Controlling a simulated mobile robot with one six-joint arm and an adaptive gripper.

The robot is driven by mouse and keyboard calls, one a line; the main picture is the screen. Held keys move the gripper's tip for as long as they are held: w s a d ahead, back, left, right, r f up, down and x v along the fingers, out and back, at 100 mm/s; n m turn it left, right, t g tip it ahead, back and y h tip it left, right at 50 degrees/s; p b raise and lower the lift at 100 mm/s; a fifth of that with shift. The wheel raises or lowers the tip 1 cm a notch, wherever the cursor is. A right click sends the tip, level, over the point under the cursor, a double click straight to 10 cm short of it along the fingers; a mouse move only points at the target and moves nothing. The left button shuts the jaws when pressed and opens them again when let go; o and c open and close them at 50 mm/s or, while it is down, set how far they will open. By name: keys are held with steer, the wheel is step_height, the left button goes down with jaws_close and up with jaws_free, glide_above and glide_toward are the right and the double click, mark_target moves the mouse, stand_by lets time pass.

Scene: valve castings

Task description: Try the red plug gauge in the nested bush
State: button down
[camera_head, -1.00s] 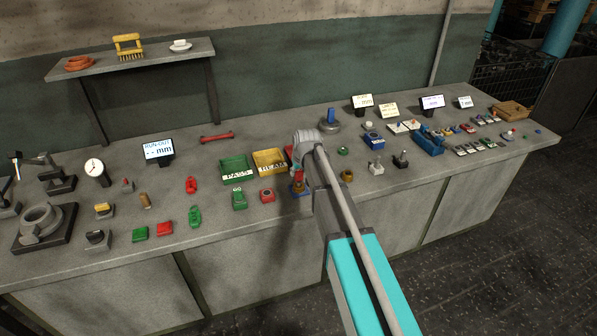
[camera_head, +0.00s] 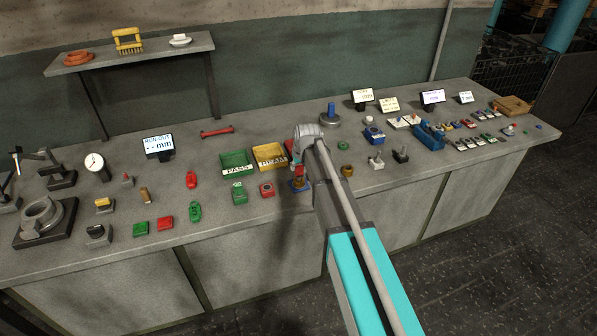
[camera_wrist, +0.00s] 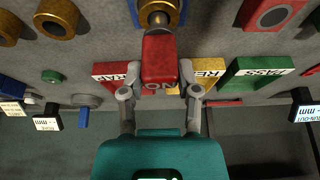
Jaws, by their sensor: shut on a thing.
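My gripper (camera_wrist: 159,92) is shut on the red plug gauge (camera_wrist: 160,58), whose handle carries white lettering in the wrist view. The gauge's metal end points at the brass bush (camera_wrist: 150,6) in a blue nest (camera_wrist: 176,15) at the top of that view. The end overlaps the bush's bore; I cannot tell how deep it sits, or whether it is in. In the head view my gripper (camera_head: 297,168) is over the blue nest (camera_head: 299,189) near the bench's front edge, and the arm hides part of it.
Green PASS tray (camera_head: 236,172) and yellow REAM tray (camera_head: 270,165) stand just behind. A red block (camera_head: 267,190) and a green block (camera_head: 239,197) sit close to the left. A loose brass bush (camera_head: 347,171) lies to the right. Bare bench lies between the left-hand pieces.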

steer(key=shift+r+p, duration=0.4)
steer(key=shift+r+p, duration=1.4)
steer(key=shift+r+p, duration=0.3)
